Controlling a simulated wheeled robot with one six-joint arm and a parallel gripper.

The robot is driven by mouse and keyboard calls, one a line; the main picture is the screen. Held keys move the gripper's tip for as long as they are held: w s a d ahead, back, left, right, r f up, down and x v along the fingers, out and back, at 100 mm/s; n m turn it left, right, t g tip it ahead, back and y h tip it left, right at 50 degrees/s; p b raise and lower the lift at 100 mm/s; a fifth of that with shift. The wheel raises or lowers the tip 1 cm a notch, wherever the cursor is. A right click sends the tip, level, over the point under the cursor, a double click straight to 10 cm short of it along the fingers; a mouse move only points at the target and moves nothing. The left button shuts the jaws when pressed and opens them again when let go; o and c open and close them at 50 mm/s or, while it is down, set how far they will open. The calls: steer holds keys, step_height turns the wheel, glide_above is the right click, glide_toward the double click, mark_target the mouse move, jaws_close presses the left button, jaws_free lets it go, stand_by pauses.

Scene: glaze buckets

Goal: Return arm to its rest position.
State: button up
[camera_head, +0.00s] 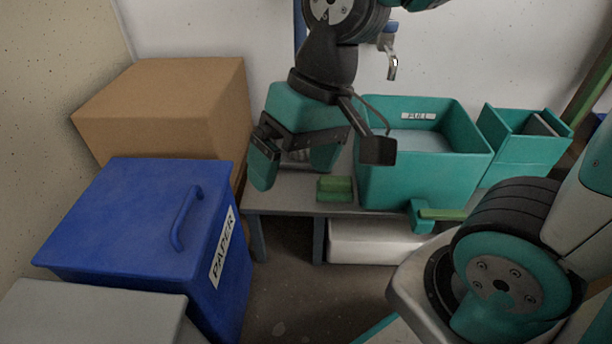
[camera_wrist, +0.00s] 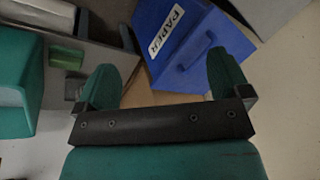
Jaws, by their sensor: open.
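My gripper (camera_head: 294,165) hangs in the upper middle of the head view, over or in front of the left end of the grey table (camera_head: 290,205). Its teal fingers are spread wide with nothing held between them. The wrist view also shows my gripper (camera_wrist: 165,78) open and empty, with the black palm bar across the picture. The fingers point toward the blue PAPER bin (camera_wrist: 190,45) and the floor side. My arm comes down from the top of the head view. Part of the table behind the gripper is hidden.
A blue lidded PAPER bin (camera_head: 130,215) and a cardboard box (camera_head: 165,105) stand left. On the table are a small green block (camera_head: 335,188), a large teal bucket marked FULL (camera_head: 425,175) and a smaller teal container (camera_head: 525,155). A tap (camera_head: 392,65) is on the wall.

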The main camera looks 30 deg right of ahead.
steer(key=s+n, duration=0.1)
steer(key=s+a+r+n, duration=0.1)
steer(key=s+n, duration=0.3)
steer(key=shift+a+r, duration=0.25)
steer(key=shift+a, duration=0.05)
step_height(320, 180, up, 44)
steer(key=p, duration=4.4)
steer(key=shift+r, duration=0.2)
